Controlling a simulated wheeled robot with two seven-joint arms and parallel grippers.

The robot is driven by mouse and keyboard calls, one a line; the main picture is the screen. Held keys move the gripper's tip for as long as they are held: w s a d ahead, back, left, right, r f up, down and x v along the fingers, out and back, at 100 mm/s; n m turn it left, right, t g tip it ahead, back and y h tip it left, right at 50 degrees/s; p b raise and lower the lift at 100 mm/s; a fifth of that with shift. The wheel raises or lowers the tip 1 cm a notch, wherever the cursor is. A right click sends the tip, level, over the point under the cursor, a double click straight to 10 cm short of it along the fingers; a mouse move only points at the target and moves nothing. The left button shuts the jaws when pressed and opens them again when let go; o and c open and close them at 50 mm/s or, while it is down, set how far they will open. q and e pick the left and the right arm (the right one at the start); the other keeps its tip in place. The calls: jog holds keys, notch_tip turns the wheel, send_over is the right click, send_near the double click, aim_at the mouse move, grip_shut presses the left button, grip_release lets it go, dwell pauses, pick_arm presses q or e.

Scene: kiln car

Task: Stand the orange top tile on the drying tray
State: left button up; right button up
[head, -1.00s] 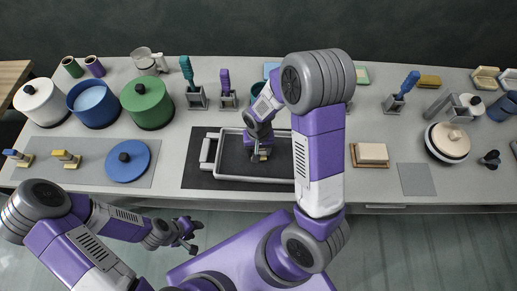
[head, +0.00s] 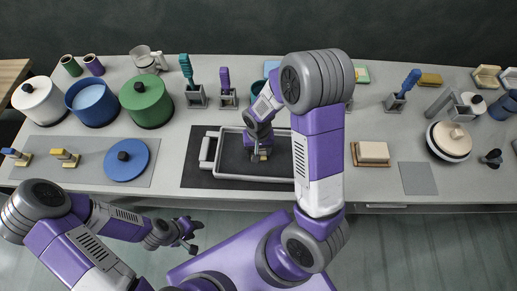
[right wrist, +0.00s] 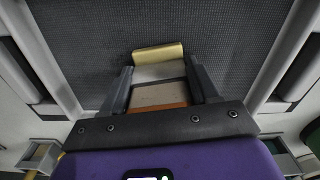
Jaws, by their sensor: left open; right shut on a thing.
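The drying tray (head: 250,179) is a dark flat tray with a pale grey rim and a side handle, at mid-counter in the head view. My right gripper (head: 261,157) reaches down over its middle. In the right wrist view this gripper (right wrist: 163,92) is shut on a flat tan piece with an orange near edge (right wrist: 158,107), which looks like the orange top tile. A gold rounded bar (right wrist: 158,52) shows just beyond it; I cannot tell whether it is joined to the tile or touches the tray. My left gripper (head: 188,236) is open and empty in front of the counter.
The tray lies on a dark mat (head: 192,171). A blue round lid (head: 127,160) is to its left, and a cream block on a brown base (head: 372,153) is to its right. Upright tools in holders and lidded pots (head: 147,103) stand behind.

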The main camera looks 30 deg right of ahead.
dwell(0.3)
jog(key=o, duration=1.2)
jog(key=shift+f, duration=0.1)
jog(key=shift+c, duration=0.2)
jog(key=shift+r+p, duration=3.2)
jog(key=shift+r, duration=0.85)
jog(key=shift+r, duration=0.1)
notch_tip(320, 180, up, 7)
jog(key=p, duration=0.1)
jog(key=shift+r, duration=0.2)
